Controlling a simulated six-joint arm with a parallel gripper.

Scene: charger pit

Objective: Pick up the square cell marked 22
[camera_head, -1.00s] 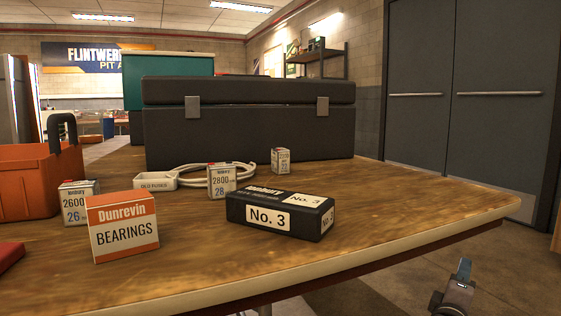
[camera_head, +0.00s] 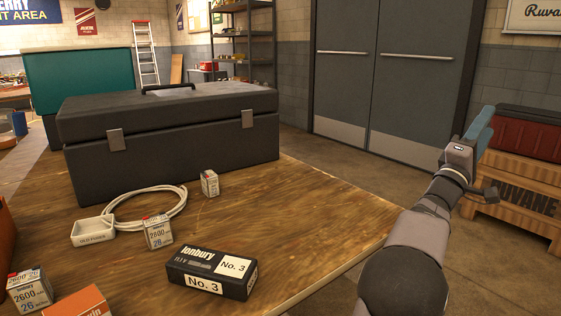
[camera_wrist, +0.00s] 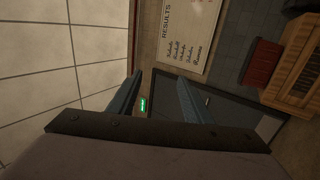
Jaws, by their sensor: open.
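The square cell marked 22 (camera_head: 209,183) is a small white block with a red-marked top. It stands on the wooden table at the right end of the cable loop, in front of the black case. Its number is too small to read now, but in the earlier view it looks like 22. My gripper (camera_head: 480,130) is raised off the table's right side, far from the cell, and points away from it. In the wrist view my gripper (camera_wrist: 159,82) has its two blue fingers apart with nothing between them.
Two larger cells, one near the cable (camera_head: 158,232) and one at lower left (camera_head: 28,290), stand nearby. A black No. 3 box (camera_head: 212,272) lies in front. The black case (camera_head: 170,135) blocks the back. A white cable (camera_head: 150,195) lies left. The table's right part (camera_head: 320,215) is clear.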

